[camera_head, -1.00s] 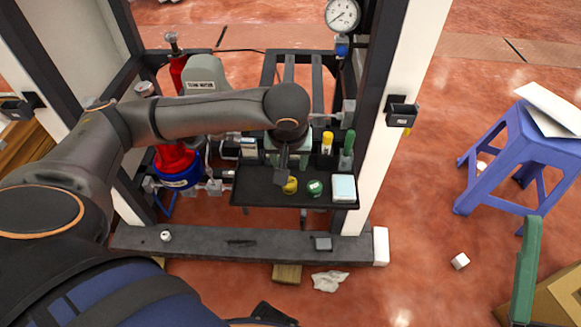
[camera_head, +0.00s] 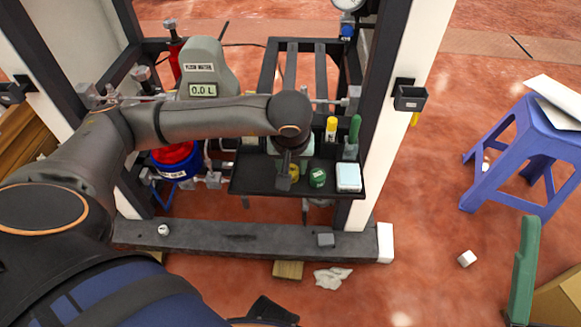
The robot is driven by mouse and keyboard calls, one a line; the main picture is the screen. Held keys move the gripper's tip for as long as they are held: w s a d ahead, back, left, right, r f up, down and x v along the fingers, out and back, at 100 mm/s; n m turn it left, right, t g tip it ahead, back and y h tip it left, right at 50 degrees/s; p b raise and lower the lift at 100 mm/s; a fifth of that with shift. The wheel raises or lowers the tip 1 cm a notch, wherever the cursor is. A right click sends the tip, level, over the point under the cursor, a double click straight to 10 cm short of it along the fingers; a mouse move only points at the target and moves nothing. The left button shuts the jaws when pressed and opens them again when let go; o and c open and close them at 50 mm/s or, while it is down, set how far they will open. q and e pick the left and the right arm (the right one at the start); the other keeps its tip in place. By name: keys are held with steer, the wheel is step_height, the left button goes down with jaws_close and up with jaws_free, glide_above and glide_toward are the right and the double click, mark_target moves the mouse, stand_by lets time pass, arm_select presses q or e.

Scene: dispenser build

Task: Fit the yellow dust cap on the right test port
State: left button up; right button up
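The yellow dust cap (camera_head: 295,171) is on the black tray (camera_head: 262,187), partly hidden by my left gripper. My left gripper (camera_head: 284,182) points down over the tray, its fingers right at the cap's left side. Whether they touch or grip it cannot be told. A green cap (camera_head: 317,177) sits to the right of it. A metal fitting (camera_head: 351,97) shows on the frame's right post; I cannot tell whether it is the right test port. My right gripper is not in view.
A yellow-capped bottle (camera_head: 330,130) and a green-handled tool (camera_head: 354,132) stand behind. The flow meter (camera_head: 205,75) reads 0.0 L.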

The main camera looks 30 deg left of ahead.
mark_target(291, 169)
arm_select(q)
jaws_close()
steer(key=shift+r, duration=0.1)
steer(key=shift+r+p, duration=1.85)
steer(key=shift+r, duration=0.8)
